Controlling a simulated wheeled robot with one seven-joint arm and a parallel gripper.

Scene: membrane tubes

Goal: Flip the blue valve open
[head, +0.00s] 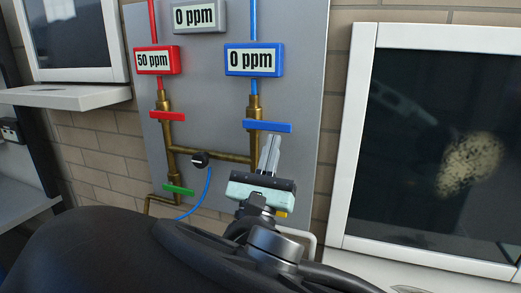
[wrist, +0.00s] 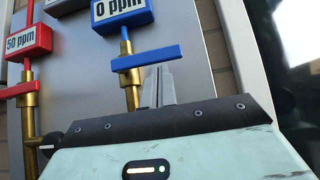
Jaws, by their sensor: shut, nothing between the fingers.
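The blue valve handle (head: 267,127) is a flat bar lying crosswise on the right brass pipe, below the blue display reading 0 ppm. In the wrist view the blue handle (wrist: 146,57) slants slightly, its right end higher. My gripper (head: 269,143) is shut and empty, with its fingers pointing up just below the right half of the handle in the head view. In the wrist view the fingertips (wrist: 160,72) reach up to the handle's lower edge. I cannot tell whether they touch it. The fingers hide part of the brass pipe in the head view.
A red handle (head: 168,115) sits on the left pipe under the red 50 ppm display (head: 158,60). A green handle (head: 178,189) is lower left. A black knob (head: 200,159) with a blue hose sits on the cross pipe. A white-framed window (head: 346,150) stands at right.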

